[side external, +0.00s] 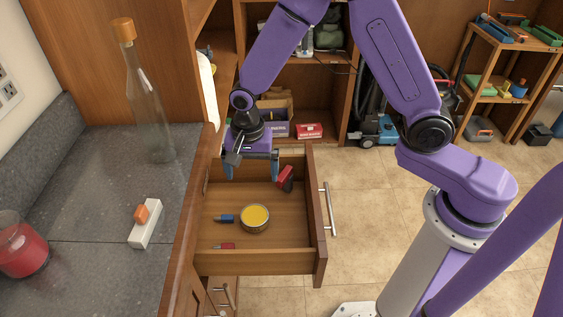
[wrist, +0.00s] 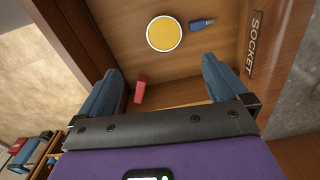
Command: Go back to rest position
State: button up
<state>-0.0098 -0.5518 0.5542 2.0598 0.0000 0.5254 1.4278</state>
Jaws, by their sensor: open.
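My gripper (side external: 252,168) is open and empty, its blue fingers pointing down over the back part of an open wooden drawer (side external: 252,262). In the wrist view my gripper (wrist: 165,85) shows its two fingers spread wide apart. A round tin with a yellow top (side external: 255,217) stands in the drawer, in front of the gripper; it also shows in the wrist view (wrist: 164,34). A red object (side external: 286,179) lies to the right of the fingers, near the drawer front, and appears between the fingers in the wrist view (wrist: 140,89).
On the grey counter (side external: 100,210) stand a tall glass bottle (side external: 148,110), a red jar (side external: 20,248) and a white block (side external: 146,224) with an orange piece. Shelves are behind.

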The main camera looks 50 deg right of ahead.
jog(key=s+d+r+n, duration=0.4)
jog(key=s+n, duration=0.3)
jog(key=s, duration=0.1)
jog(key=s+d+r+n, duration=0.4)
jog(key=s+r+n, duration=0.1)
jog(key=s+n, duration=0.35)
jog(key=s+d+r+n, duration=0.45)
jog(key=s+n, duration=0.25)
jog(key=s, duration=0.2)
jog(key=w+d+f+m+g, duration=0.6)
jog(key=w+d+f+m, duration=0.4)
jog(key=w+d+m, duration=0.3)
jog(key=s+d+f+m+y, duration=0.7)
jog(key=d+f+m+y, duration=0.2)
jog(key=d+m, duration=0.1)
jog(key=s+a+f+m+t+y, duration=0.4)
jog(key=s+f+m+t+y, duration=0.2)
jog(key=s+f+m+t, duration=0.3)
jog(key=w+a+f+m+t+h, duration=0.2)
jog(key=w+a+m+t, duration=0.5)
jog(key=a, duration=0.5)
jog(key=w+t, duration=0.2)
jog(key=shift+w+a+t, duration=0.35)
jog(key=shift+t, duration=0.05)
